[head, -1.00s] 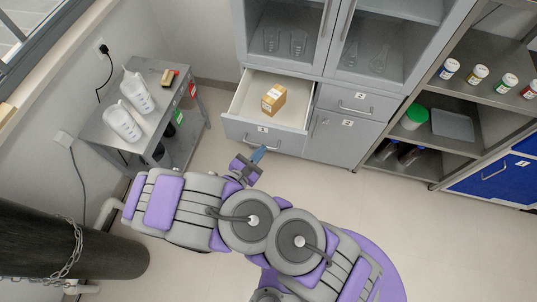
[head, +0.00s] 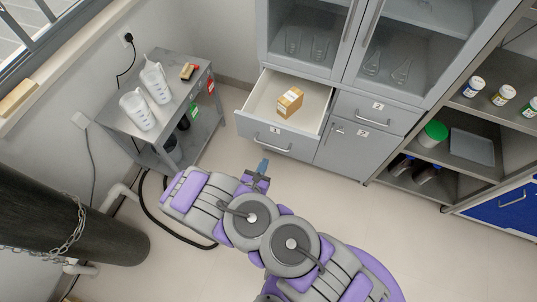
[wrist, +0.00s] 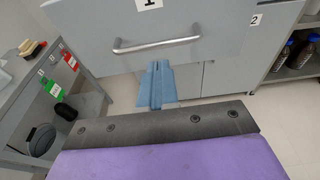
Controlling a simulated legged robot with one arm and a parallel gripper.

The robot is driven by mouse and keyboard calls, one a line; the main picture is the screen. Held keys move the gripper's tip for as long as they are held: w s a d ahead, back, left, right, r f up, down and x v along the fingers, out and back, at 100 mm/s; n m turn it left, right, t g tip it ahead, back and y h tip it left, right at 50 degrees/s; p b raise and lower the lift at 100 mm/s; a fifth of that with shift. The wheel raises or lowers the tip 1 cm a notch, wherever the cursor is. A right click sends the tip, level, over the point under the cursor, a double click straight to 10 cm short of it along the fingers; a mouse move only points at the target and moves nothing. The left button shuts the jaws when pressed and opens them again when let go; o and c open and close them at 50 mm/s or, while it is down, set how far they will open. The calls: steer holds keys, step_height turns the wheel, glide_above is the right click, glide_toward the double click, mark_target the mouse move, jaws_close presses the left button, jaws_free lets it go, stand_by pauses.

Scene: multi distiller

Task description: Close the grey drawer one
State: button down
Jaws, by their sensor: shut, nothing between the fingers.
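The grey drawer one (head: 272,136), with a "1" label and a bar handle, is pulled open from the grey cabinet in the head view. A small cardboard box (head: 289,101) sits inside it. In the wrist view the drawer front (wrist: 187,22) and its handle (wrist: 156,44) are close ahead. My gripper (head: 262,166) is in front of the drawer, apart from it, below the handle in the picture. Its blue fingers also show in the wrist view (wrist: 155,85), pressed together and empty.
Drawer two (head: 371,111) beside it is shut. A metal cart (head: 166,114) with white jugs stands to the left. Open shelves (head: 468,150) with bottles stand to the right. The floor (head: 330,205) before the cabinet is clear.

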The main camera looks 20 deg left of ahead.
steer(key=b+x, duration=0.1)
steer(key=x, duration=0.5)
stand_by(0.4)
